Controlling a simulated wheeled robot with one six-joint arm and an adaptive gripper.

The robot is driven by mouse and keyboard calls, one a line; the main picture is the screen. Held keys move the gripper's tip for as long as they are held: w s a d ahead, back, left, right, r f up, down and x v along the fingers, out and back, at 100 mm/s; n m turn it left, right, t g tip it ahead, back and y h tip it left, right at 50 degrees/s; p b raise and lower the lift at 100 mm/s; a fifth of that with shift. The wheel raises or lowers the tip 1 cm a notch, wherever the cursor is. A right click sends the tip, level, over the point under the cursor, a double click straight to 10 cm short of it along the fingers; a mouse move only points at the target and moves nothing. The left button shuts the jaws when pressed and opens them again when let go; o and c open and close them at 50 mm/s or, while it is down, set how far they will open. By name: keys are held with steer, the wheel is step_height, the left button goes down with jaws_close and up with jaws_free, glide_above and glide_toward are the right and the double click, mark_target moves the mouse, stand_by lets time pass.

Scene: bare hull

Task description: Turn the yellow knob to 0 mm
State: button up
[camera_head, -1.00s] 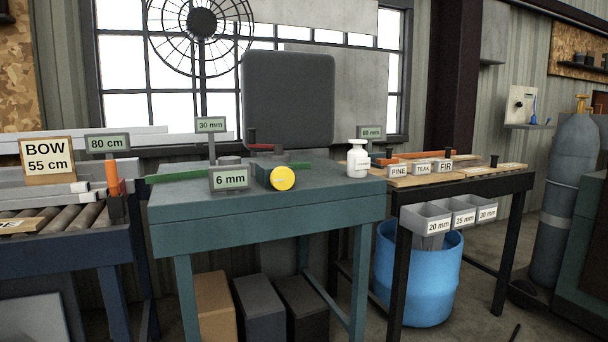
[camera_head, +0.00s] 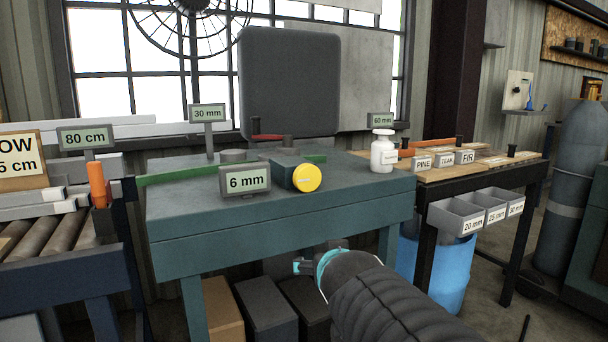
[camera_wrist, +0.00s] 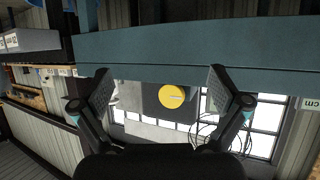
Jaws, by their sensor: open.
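The yellow knob (camera_head: 307,178) sits on the front of a dark block on the green machine table (camera_head: 280,213). A display in front of and to the left of it (camera_head: 245,180) reads 6 mm. In the wrist view the knob (camera_wrist: 171,96) shows between the two fingers, turned on its side, with a pale mark across its face. My gripper (camera_wrist: 158,85) is open and empty. In the head view my arm reaches in from the bottom right, and the gripper end (camera_head: 318,262) is below and in front of the table's front edge, apart from the knob.
A white bottle (camera_head: 383,152) stands on the table's right. A 30 mm display (camera_head: 208,114) and a 60 mm display (camera_head: 380,120) stand farther back. Grey bins (camera_head: 455,215) hang at the right bench, above a blue barrel (camera_head: 437,270). The space before the knob looks clear.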

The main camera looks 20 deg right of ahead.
mark_target(310, 177)
steer(key=w+d+r+n+t+y, duration=0.1)
steer(key=w+d+r+t+y, duration=0.2)
steer(key=w+d+r+t, duration=0.5)
steer(key=w, duration=0.5)
steer(key=w+a+r+n+g+y, duration=0.1)
steer(key=w, duration=0.4)
steer(key=w+r+y, duration=0.1)
steer(key=w, duration=0.4)
steer(key=shift+w+a+g, duration=0.1)
steer(key=shift+a+g, duration=0.15)
steer(key=shift+g, duration=0.15)
steer(key=c, duration=1.2)
